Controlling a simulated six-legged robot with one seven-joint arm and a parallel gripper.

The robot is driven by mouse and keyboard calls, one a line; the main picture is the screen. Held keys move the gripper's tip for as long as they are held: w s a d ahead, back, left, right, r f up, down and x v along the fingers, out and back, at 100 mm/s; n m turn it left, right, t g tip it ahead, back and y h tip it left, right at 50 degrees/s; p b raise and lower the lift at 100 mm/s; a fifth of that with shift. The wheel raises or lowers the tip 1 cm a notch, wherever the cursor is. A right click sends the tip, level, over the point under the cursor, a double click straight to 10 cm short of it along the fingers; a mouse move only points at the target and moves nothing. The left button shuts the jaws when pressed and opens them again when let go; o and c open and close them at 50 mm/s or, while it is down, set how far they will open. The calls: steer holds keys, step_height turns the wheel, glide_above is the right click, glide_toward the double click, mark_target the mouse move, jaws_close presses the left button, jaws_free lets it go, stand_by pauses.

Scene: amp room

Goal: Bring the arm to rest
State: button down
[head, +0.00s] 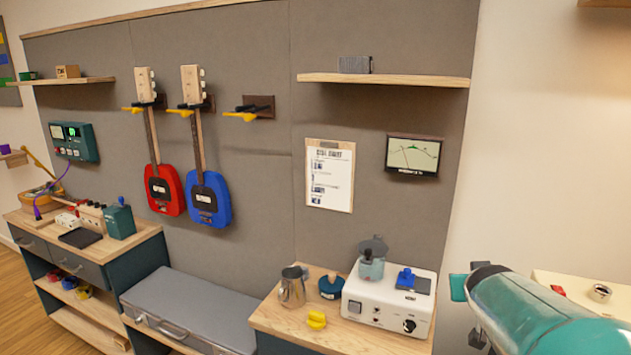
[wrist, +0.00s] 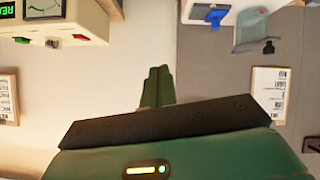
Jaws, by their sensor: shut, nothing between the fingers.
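My arm comes in from the lower right of the head view, its teal and dark link in front of the right-hand counter. In the wrist view my gripper (wrist: 158,87) shows green fingers closed together with nothing between them. The fingers point into open space over a pale wall and are apart from every object in view.
Two guitars (head: 208,195) hang on the grey wall.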

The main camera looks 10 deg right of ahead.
steer(key=s+a+f+n+g+y, duration=0.1)
steer(key=s+a+g+y, duration=0.1)
steer(key=s+a, duration=0.7)
steer(key=s+a+f+n+g+y, duration=0.2)
steer(key=s+a+y, duration=0.2)
steer(key=s+a, duration=0.5)
steer(key=a, duration=0.6)
steer(key=shift+n, duration=0.3)
steer(key=shift+d, duration=0.2)
